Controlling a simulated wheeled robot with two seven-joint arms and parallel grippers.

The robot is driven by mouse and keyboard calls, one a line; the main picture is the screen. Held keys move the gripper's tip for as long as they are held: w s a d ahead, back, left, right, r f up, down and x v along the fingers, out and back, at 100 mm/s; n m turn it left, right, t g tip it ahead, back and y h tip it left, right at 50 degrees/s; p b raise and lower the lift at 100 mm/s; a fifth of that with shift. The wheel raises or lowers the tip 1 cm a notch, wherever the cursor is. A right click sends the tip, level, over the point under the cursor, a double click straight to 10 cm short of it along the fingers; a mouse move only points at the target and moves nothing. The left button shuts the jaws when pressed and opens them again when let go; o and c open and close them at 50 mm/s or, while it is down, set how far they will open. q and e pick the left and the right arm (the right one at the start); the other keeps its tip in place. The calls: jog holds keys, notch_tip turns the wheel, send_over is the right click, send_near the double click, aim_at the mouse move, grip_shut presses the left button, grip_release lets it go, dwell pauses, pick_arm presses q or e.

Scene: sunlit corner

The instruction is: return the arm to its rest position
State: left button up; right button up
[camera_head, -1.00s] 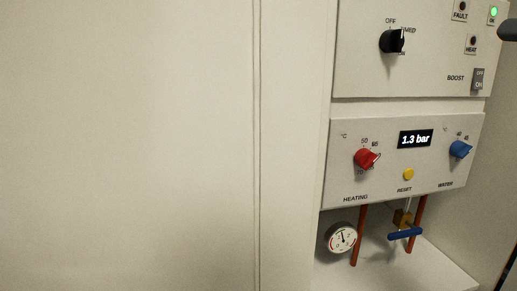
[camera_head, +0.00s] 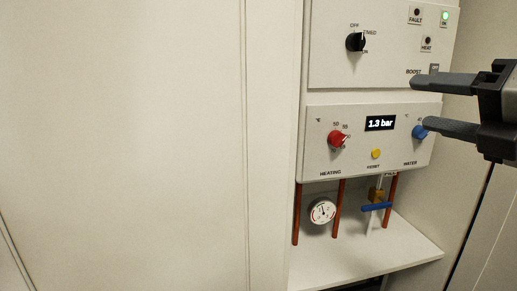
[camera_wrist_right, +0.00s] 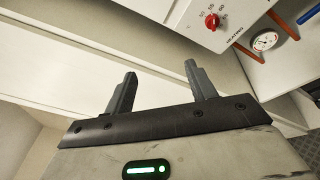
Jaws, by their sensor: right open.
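My right gripper (camera_head: 421,103) comes in from the right edge of the head view, in front of the right side of the boiler panel (camera_head: 345,165). Its two dark fingers point left and are apart, with nothing between them. The lower finger partly covers the blue water knob (camera_head: 419,132). In the right wrist view the open fingers (camera_wrist_right: 160,69) are also empty, with pale wall surfaces behind them. My left gripper is not in view.
The panel carries a black knob (camera_head: 355,42), a red knob (camera_head: 336,139) and a display reading 1.3 bar (camera_head: 380,123). Below are a gauge (camera_head: 321,211), copper pipes and a blue-handled valve (camera_head: 376,207) above a white shelf (camera_head: 350,262). Plain cabinet fronts (camera_head: 120,140) fill the left.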

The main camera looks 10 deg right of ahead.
jog(key=w+a+f+m+g+y, duration=0.1)
jog(key=w+a+f+m, duration=0.2)
jog(key=f, duration=0.6)
jog(key=a+f+m+g+p, duration=0.1)
jog(key=a+f+m, duration=0.1)
jog(key=f+m, duration=0.45)
jog(key=w+a+f+m+y, duration=0.1)
jog(key=w+a+f+m, duration=0.15)
jog(key=f, duration=0.75)
jog(key=s+a+f+m+g+h, duration=0.2)
jog(key=s+f+m, duration=0.5)
jog(key=f, duration=0.4)
jog(key=s+a+f+m+g+h+p, duration=0.1)
jog(key=s+a+f+m, duration=0.3)
jog(key=s+f+m, duration=0.4)
notch_tip(320, 180, down, 4)
jog(key=shift+a+f+m+g+h, duration=0.1)
jog(key=shift+a+m+g+h, duration=0.25)
jog(key=shift+h, duration=0.45)
jog(key=shift+w, duration=0.1)
